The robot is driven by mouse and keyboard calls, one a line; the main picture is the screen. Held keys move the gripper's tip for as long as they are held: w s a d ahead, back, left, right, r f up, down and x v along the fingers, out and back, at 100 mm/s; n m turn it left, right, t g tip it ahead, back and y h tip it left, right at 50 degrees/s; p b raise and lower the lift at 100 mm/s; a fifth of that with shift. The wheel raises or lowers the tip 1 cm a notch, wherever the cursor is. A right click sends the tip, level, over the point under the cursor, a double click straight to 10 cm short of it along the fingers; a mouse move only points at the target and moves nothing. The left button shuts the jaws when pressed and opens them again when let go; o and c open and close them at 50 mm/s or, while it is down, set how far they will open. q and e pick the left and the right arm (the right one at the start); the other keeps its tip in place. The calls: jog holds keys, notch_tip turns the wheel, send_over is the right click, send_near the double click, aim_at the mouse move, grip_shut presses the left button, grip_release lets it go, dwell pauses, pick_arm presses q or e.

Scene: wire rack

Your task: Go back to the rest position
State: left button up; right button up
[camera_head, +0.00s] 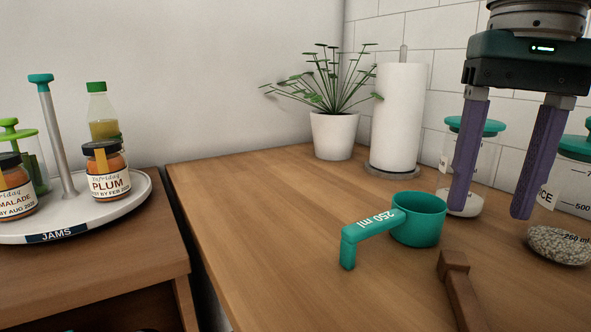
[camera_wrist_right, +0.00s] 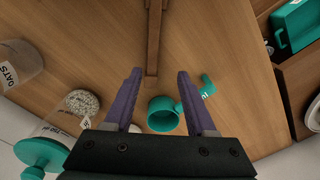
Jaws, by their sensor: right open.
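My right gripper (camera_head: 490,213) hangs open and empty above the right part of the wooden counter (camera_head: 270,220). Its two purple fingers point down and stand apart; they also show in the right wrist view (camera_wrist_right: 159,72). A teal 250 ml measuring cup (camera_head: 418,222) stands on the counter, its handle pointing left in the head view. In the right wrist view the cup (camera_wrist_right: 162,114) appears between and beyond the fingers, with nothing gripped. My left gripper is in neither view.
Clear jars with teal lids (camera_head: 475,126) stand at the right, one holding grain (camera_head: 560,245). A brown wooden piece (camera_head: 460,290) lies at the front. A plant (camera_head: 334,135) and paper roll (camera_head: 400,115) stand behind. A jam turntable (camera_head: 130,205) is left, across a gap.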

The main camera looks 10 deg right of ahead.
jog(key=s+a+r+m+y+p, duration=0.1)
jog(key=a+r+y, duration=0.1)
jog(key=a+y, duration=0.35)
jog(key=s+a+r+m+y+p, duration=0.1)
jog(key=s+a+r+y+p, duration=0.1)
jog(key=a, duration=0.7)
jog(key=s+a+r+m+y+p, duration=0.1)
jog(key=a+r+m+y, duration=0.2)
jog(key=a, duration=0.4)
jog(key=a+r+m+t+y+p, duration=0.35)
jog(key=r+m+y, duration=0.4)
jog(key=r, duration=0.35)
jog(key=w+d+r+m+t+h+p, duration=0.25)
jog(key=w+d+m+t, duration=0.2)
jog(key=m+t, duration=0.55)
jog(key=w+d+r+m+t+h+p, duration=0.1)
jog(key=w+d+r+m+t+h, duration=0.35)
jog(key=m, duration=1.05)
jog(key=d+f+m+h+p, duration=0.2)
jog(key=d+f+m+h, duration=0.65)
jog(key=m, duration=0.55)
jog(key=s+d+f+m+g+h+p, duration=0.3)
jog(key=s+d+f+m+g+h, duration=0.15)
jog(key=s+f+m+g, duration=0.75)
jog(key=s+f+m+g+y+p, duration=0.2)
jog(key=s+f, duration=0.3)
jog(key=s, duration=0.7)
notch_tip(320, 180, up, 37)
jog(key=p, duration=3.7)
jog(key=shift+w+a, duration=0.15)
